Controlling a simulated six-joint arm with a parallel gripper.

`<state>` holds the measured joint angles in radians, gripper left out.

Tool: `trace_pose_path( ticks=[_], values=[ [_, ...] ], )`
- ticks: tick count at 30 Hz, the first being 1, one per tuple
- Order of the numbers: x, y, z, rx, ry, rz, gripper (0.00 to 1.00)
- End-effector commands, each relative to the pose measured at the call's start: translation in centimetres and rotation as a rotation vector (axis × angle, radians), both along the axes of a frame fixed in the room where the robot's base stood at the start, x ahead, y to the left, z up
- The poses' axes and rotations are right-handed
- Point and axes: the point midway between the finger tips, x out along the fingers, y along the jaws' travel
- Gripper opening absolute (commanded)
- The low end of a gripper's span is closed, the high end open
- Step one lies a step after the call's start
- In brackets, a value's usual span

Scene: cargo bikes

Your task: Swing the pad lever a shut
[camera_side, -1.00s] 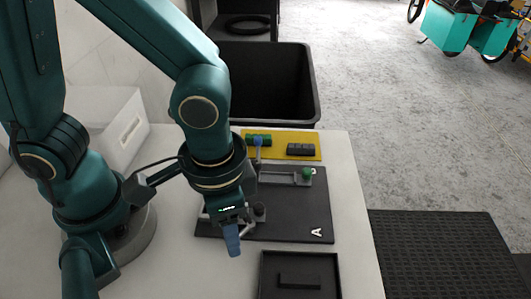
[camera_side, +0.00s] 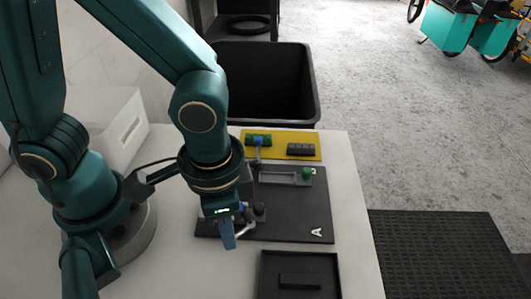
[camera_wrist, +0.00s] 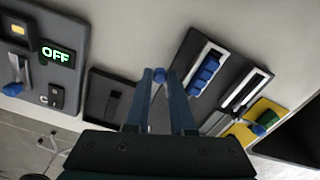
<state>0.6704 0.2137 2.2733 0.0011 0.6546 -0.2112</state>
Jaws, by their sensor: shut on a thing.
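My gripper (camera_side: 229,241) points down at the near left part of the black board marked A (camera_side: 285,228). In the wrist view my gripper (camera_wrist: 159,78) has its fingertips close together on a small blue knob (camera_wrist: 159,75), which looks like the end of pad lever a. A grey lever arm (camera_side: 245,228) shows just right of the fingers in the side view, running to a dark pivot (camera_side: 259,211). The knob itself is hidden by the fingers in the side view.
A grey frame with a green knob (camera_side: 307,173) stands on the board's far side. Beyond it a yellow plate (camera_side: 282,152) holds a green block (camera_side: 258,140) and a dark block (camera_side: 301,149). A black tray (camera_side: 264,275) lies nearer. A panel reading OFF (camera_wrist: 57,55) shows in the wrist view.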

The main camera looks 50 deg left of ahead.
Motion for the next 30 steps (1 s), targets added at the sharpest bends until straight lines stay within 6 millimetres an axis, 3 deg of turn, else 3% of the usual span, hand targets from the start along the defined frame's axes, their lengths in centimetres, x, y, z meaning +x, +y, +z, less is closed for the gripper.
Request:
trace_pose_path(
  ticks=[18, 30],
  values=[
    [0.4, 1.8, 0.1, -0.001, 0.0, -0.423, 0.0],
    [0.6, 2.2, 0.1, -0.001, 0.0, -0.535, 0.0]
  ],
)
